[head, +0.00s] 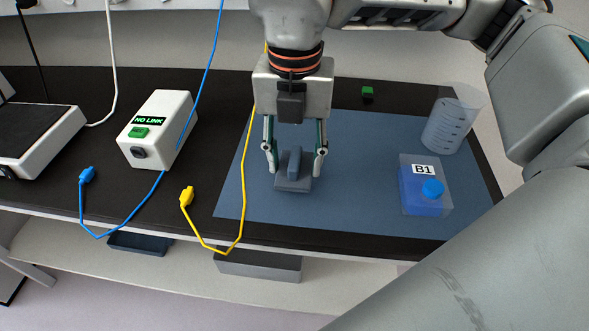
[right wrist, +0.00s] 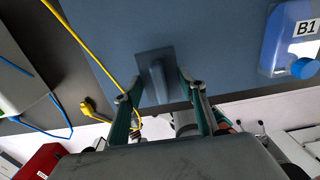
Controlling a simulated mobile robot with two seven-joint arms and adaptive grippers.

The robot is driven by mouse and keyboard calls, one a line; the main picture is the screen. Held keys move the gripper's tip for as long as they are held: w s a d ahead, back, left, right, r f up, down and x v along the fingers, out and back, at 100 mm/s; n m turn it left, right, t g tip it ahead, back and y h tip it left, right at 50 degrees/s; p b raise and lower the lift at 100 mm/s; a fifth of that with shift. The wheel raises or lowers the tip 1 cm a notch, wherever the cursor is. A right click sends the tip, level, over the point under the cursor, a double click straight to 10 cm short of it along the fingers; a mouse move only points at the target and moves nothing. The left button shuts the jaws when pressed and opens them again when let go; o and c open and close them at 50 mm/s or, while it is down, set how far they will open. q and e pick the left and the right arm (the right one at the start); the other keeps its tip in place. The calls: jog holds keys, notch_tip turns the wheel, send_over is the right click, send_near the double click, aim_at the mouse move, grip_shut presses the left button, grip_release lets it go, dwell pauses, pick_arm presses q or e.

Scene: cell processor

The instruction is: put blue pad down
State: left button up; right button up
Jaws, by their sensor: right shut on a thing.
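The blue pad (head: 293,185) is a small grey-blue plate with an upright grip on top. It is at or just above the blue mat (head: 345,135); I cannot tell whether it touches. My right gripper (head: 295,160) points down over it, with one finger on each side, shut on it. The right wrist view also shows the pad (right wrist: 154,65) between the fingers (right wrist: 160,90), over the mat (right wrist: 225,40). My left gripper is in neither view.
A bottle marked B1 (head: 412,200), a clear beaker (head: 450,125) and a small green block (head: 367,92) are to the right. A white NO LINK box (head: 165,115) and blue (head: 87,174) and yellow (head: 187,196) plugs are left. The yellow cable runs close beside my right gripper.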

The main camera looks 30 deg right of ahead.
aim_at(295, 173)
jog(key=shift+f, duration=1.7)
jog(key=shift+f, duration=0.15)
jog(key=o, duration=1.1)
notch_tip(295, 173, up, 12)
jog(key=shift+r+p, duration=0.2)
jog(key=shift+p, duration=0.35)
